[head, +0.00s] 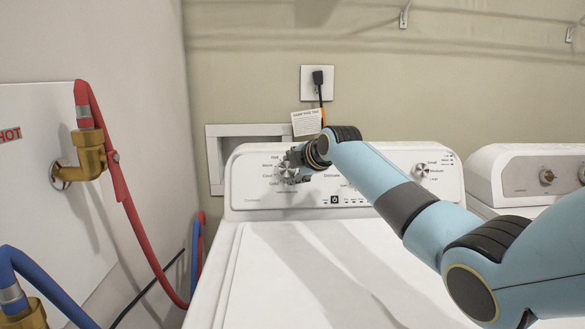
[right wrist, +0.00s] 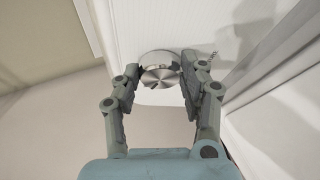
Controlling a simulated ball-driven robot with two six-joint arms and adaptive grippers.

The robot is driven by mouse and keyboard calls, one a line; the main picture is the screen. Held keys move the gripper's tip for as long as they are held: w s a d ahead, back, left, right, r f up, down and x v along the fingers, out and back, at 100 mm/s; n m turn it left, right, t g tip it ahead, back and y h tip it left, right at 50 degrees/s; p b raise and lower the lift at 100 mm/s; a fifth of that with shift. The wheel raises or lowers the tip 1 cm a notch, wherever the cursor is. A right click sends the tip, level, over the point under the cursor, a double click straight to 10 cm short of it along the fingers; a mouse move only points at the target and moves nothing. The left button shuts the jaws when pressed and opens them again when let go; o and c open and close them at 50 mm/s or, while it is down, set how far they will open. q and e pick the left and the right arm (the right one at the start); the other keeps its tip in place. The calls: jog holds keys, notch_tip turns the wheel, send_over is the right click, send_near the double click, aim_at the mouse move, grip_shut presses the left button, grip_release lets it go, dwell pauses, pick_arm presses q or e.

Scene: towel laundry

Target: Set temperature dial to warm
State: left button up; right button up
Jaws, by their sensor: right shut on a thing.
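The temperature dial (head: 287,172) is a round silver knob at the left of the washer's control panel (head: 240,190). Labels including Hot, Warm, Cool and Cold stand to its left. My right gripper (head: 292,168) reaches it from the right. In the right wrist view the dial (right wrist: 160,72) sits between the two fingertips of my right gripper (right wrist: 165,75), which is shut on it. The dial's exact setting is too small to read. My left gripper is in neither view.
Another silver dial (head: 422,170) is on the panel's right side. The washer lid (head: 290,270) is bare below. A second machine (head: 520,175) stands at the right. A red hose (head: 135,215) and brass valve (head: 90,155) are at the left wall.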

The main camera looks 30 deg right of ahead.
jog(key=o, duration=1.2)
jog(key=shift+c, duration=0.2)
jog(key=v, duration=1.2)
